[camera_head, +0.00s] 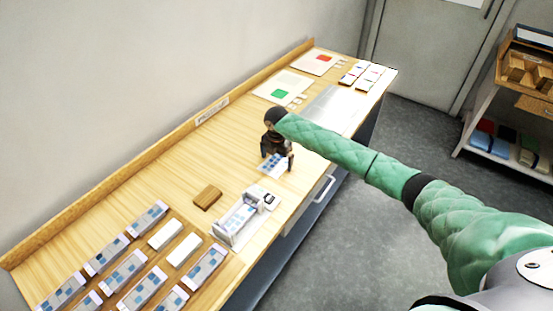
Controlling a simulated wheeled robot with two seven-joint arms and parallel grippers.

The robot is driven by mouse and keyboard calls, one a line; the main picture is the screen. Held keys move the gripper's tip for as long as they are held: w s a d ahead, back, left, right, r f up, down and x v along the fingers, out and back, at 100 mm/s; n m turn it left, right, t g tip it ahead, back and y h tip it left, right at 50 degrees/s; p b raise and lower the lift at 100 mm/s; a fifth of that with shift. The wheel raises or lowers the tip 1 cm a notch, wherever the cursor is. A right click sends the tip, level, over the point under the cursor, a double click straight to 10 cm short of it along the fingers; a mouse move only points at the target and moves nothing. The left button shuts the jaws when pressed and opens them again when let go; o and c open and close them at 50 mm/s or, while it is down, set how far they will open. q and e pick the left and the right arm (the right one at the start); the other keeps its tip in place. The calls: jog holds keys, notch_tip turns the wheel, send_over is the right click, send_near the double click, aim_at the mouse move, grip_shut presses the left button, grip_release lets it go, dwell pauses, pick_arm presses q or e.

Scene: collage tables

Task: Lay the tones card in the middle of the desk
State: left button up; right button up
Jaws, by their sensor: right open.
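A small white card with blue squares (271,167) lies on the wooden desk (170,180), near its front edge around mid-length. It looks like the tones card, but I cannot read any label. My right gripper (278,158) comes in from the right and points down over this card. It is open, its dark fingers around the card's far part; I cannot tell whether they touch it. The gripper hides part of the card. My left gripper is not in view.
A pale holder with a blue-patterned card (236,222) and a brown block (207,197) stand nearer. Several patterned and white blocks (143,289) fill the near end. A shelf cart (480,125) stands right.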

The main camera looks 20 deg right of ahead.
aim_at(276, 164)
jog(key=shift+r, duration=0.25)
jog(key=shift+r+b, duration=0.3)
jog(key=shift+r, duration=0.05)
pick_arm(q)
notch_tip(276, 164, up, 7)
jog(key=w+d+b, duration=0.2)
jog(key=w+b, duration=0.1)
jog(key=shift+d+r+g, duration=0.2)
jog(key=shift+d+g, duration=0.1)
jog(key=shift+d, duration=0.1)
pick_arm(e)
notch_tip(276, 164, up, 11)
